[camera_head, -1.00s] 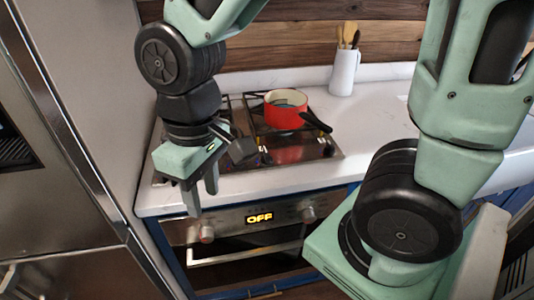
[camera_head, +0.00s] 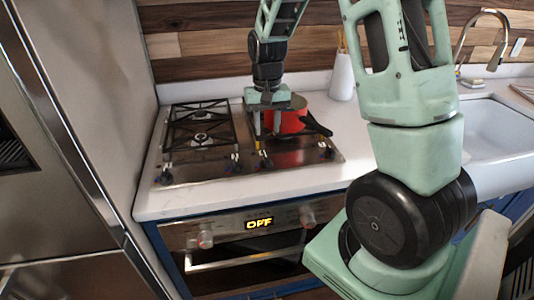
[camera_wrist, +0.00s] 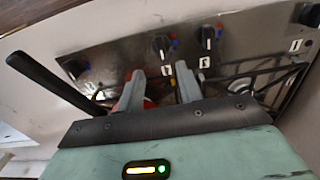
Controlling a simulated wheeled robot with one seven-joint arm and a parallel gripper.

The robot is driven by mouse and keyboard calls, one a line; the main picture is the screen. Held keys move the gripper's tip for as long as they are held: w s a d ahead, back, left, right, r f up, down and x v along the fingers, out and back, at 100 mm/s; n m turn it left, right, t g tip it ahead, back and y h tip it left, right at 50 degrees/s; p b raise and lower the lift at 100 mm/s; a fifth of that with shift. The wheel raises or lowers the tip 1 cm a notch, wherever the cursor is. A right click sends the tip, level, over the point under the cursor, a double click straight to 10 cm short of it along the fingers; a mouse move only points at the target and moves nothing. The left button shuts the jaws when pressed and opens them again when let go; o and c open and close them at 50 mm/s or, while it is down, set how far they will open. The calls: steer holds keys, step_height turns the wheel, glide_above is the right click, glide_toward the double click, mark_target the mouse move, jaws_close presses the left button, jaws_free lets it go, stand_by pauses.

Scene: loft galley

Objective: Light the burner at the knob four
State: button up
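The steel hob (camera_head: 210,172) has a row of black knobs along its front edge. Knob four (camera_head: 326,153) is at the right end of the row, by the pot handle; in the wrist view it is the leftmost knob (camera_wrist: 75,68), and its label is not readable. My gripper (camera_head: 267,136) is over the right half of the hob, in front of the red pot (camera_head: 293,120), to the left of knob four. In the wrist view its two fingers (camera_wrist: 158,70) are apart with nothing between them, pointing toward the middle knobs. No flame shows.
The pot's black handle (camera_head: 317,124) sticks out to the front right, near knob four; it is large in the wrist view (camera_wrist: 52,78). Other knobs (camera_wrist: 161,45) sit close by. A white utensil jar (camera_head: 342,78) stands behind. The counter right of the hob is clear.

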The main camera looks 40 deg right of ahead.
mark_target(267, 159)
step_height(267, 159, down, 10)
steer(key=shift+f+p, duration=0.2)
steer(key=shift+p, duration=0.45)
jaws_close()
